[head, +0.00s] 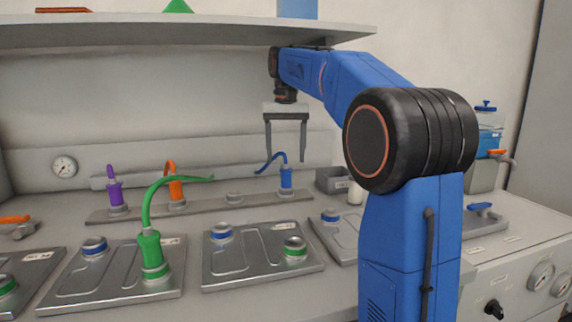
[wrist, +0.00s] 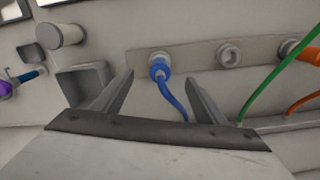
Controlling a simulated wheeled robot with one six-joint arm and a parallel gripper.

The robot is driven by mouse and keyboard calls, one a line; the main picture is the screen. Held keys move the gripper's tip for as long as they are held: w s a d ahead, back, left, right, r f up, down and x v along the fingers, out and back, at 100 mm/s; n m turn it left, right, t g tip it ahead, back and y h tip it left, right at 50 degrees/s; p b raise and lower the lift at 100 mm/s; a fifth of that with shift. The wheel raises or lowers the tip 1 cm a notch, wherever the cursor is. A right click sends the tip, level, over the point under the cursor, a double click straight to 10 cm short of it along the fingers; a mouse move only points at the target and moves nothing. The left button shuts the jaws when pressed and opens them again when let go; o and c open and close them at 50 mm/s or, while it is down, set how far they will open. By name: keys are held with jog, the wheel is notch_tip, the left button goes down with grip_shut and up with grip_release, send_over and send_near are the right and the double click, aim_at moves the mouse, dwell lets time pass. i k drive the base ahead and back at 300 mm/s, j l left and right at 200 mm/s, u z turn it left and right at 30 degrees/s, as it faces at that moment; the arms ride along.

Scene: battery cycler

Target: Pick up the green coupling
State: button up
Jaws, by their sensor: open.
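The green coupling (head: 151,254) stands upright on the green-ringed port of a metal plate at the left front in the head view. A green hose rises from its top and bends over to the right. In the wrist view only the green hose (wrist: 277,79) shows, at the right; the coupling's body is not seen there. My gripper (head: 286,158) is open and empty, pointing down in front of the back wall, well above and to the right of the green coupling. Its two fingers (wrist: 158,90) also show in the wrist view, with nothing between them held.
A rear rail (head: 213,208) holds purple (head: 115,193), orange (head: 176,190) and blue (head: 286,178) couplings. The blue one also shows beyond my fingers in the wrist view (wrist: 160,67). A shelf (head: 190,36) hangs above. A grey bin (head: 331,180) stands right of the rail.

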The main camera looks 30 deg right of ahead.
aim_at(149, 241)
jog(key=k, duration=1)
